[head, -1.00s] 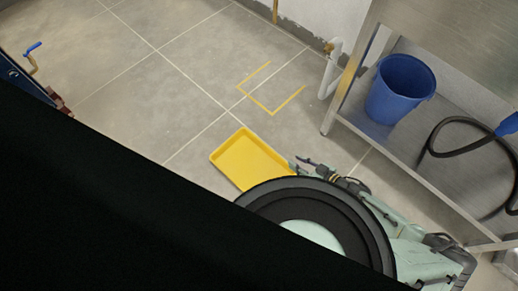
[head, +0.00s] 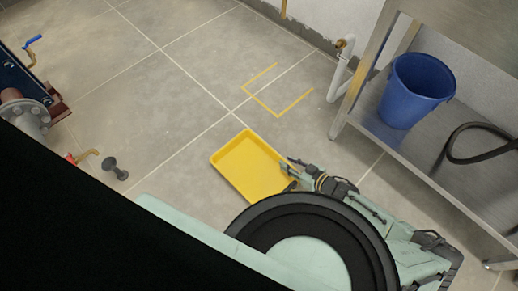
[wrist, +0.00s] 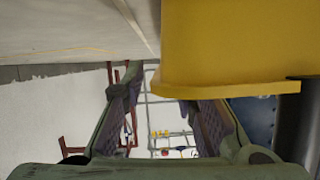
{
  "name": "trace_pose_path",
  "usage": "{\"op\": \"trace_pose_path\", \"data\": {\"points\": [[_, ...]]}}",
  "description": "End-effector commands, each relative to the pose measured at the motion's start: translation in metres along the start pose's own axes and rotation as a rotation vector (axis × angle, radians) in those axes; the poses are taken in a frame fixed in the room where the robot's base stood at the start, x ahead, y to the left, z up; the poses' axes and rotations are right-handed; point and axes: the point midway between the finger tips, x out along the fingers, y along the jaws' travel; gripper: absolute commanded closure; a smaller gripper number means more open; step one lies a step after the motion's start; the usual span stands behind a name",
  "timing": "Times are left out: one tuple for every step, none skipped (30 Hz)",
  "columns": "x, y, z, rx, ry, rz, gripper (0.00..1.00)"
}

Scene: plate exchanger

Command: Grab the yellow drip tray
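The yellow drip tray (head: 250,168) lies on the grey floor in the middle of the head view, a shallow rectangle with a raised rim. My gripper (head: 290,174) is at the tray's right edge, low by the floor. In the wrist view the tray (wrist: 230,45) fills the upper right, its rim close to the fingers. My gripper (wrist: 165,105) is open there, with a wide gap between its fingers. The rim overlaps the right finger's tip; the left finger is clear of the tray. I cannot tell whether either finger touches it. My arm hides the tray's near corner.
A steel shelf unit (head: 432,172) with a blue bucket (head: 415,90) and black hose (head: 480,143) stands at right. Yellow tape (head: 279,114) marks the floor beyond the tray. Blue equipment with pipes (head: 25,110) is at left.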

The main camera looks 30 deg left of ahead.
Motion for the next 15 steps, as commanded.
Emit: {"op": "trace_pose_path", "data": {"points": [[0.01, -0.002, -0.001, 0.0, 0.003, -0.004, 0.73], [0.014, -0.003, -0.002, 0.0, 0.003, -0.004, 0.73], [0.021, -0.004, -0.004, 0.0, 0.002, -0.005, 0.73], [0.026, -0.004, -0.003, 0.0, 0.002, -0.005, 0.73], [0.03, -0.004, -0.003, 0.0, 0.002, -0.004, 0.73], [0.035, -0.003, -0.003, -0.001, 0.002, -0.003, 0.73], [0.037, -0.003, -0.003, -0.001, 0.001, -0.002, 0.73], [0.039, -0.002, -0.004, -0.001, 0.001, -0.001, 0.73], [0.04, -0.002, -0.004, -0.001, 0.0, 0.0, 0.73], [0.04, -0.002, -0.004, -0.001, 0.0, 0.0, 0.73], [0.039, -0.002, -0.004, -0.001, 0.0, 0.001, 0.73], [0.039, -0.002, -0.004, 0.0, 0.0, 0.0, 0.73], [0.039, -0.002, -0.004, 0.0, 0.0, 0.0, 0.73], [0.039, -0.002, -0.004, 0.0, 0.0, 0.0, 0.73], [0.039, -0.002, -0.004, 0.0, 0.0, 0.0, 0.75]]}}
